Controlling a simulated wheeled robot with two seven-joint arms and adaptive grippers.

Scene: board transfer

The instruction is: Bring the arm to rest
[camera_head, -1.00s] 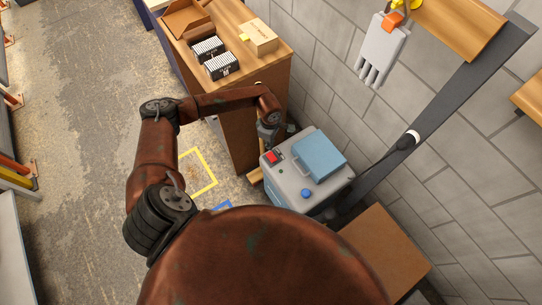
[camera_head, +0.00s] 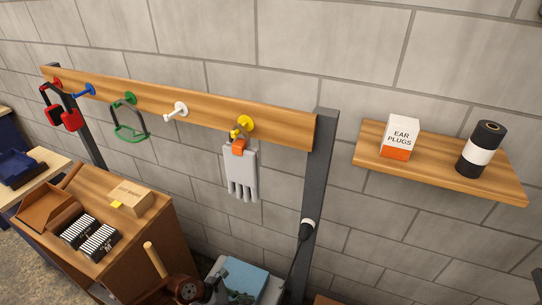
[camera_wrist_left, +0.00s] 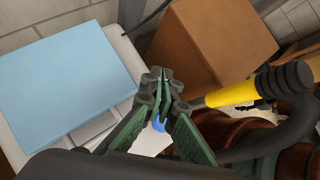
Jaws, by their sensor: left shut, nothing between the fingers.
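My left arm shows only at the bottom edge of the head view, reddish brown. Its gripper (camera_head: 240,297) is partly cut off there, beside the grey machine with a light blue lid (camera_head: 247,276). In the left wrist view the green fingers of my left gripper (camera_wrist_left: 163,78) meet at the tips with nothing between them. The machine's light blue lid (camera_wrist_left: 66,82) is to their left, and a blue button (camera_wrist_left: 158,122) shows behind the fingers. My right gripper is not in view.
In the head view, a wooden cabinet (camera_head: 150,245) holds black packs (camera_head: 98,243). A peg rail (camera_head: 200,105) carries a grey glove (camera_head: 240,172). A shelf (camera_head: 455,178) is at right.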

